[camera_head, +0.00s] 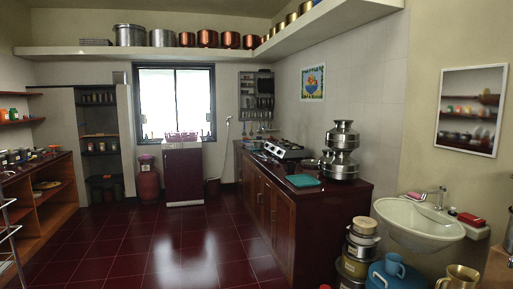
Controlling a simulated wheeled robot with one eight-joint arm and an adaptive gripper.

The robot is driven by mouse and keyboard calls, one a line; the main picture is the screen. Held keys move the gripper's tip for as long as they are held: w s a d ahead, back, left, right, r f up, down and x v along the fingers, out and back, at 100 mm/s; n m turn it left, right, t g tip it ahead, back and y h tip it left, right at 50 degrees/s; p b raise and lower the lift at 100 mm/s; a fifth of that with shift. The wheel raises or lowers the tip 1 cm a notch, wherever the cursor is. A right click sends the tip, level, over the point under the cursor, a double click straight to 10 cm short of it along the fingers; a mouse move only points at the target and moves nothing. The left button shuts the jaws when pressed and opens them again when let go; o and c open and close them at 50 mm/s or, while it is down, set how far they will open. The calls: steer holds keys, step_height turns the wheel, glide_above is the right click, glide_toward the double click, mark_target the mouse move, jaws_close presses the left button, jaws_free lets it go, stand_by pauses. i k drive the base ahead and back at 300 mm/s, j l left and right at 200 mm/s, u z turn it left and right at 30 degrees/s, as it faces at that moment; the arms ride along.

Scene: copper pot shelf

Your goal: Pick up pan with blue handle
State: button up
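I cannot make out a pan with a blue handle in this view; if it is here, it is too small or hidden. A flat green-teal item (302,181) lies on the dark counter (335,196) at the right. A gas stove (285,149) stands farther back on that counter. My gripper is not in view.
Stacked steel pots (342,160) stand on the counter. Right of it are a white sink (420,222), stacked tins (359,246) and a blue container (390,280). Wooden shelves (62,196) line the left. Copper pots (207,39) sit high up. The tiled floor (175,245) is clear.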

mark_target(255, 144)
steer(key=i+j+u, duration=0.1)
steer(key=i+u, duration=0.3)
steer(key=i, duration=0.65)
steer(key=i+j, duration=0.1)
steer(key=i, duration=2)
steer(key=i+j, duration=0.15)
steer(key=i, duration=1.9)
steer(key=i+j, duration=0.1)
steer(key=i, duration=2)
steer(key=i+j+z, duration=0.1)
steer(key=i+z, duration=0.15)
steer(key=i, duration=0.2)
steer(key=i+j+z, duration=0.25)
steer(key=i, duration=0.2)
steer(key=i+j+z, duration=0.25)
steer(key=i, duration=0.2)
steer(key=z, duration=0.45)
steer(key=j+z, duration=0.45)
steer(key=k+j+z, duration=0.2)
steer(key=z, duration=0.3)
steer(key=k+j+z, duration=0.15)
steer(key=j+z, duration=0.3)
steer(key=l, duration=0.1)
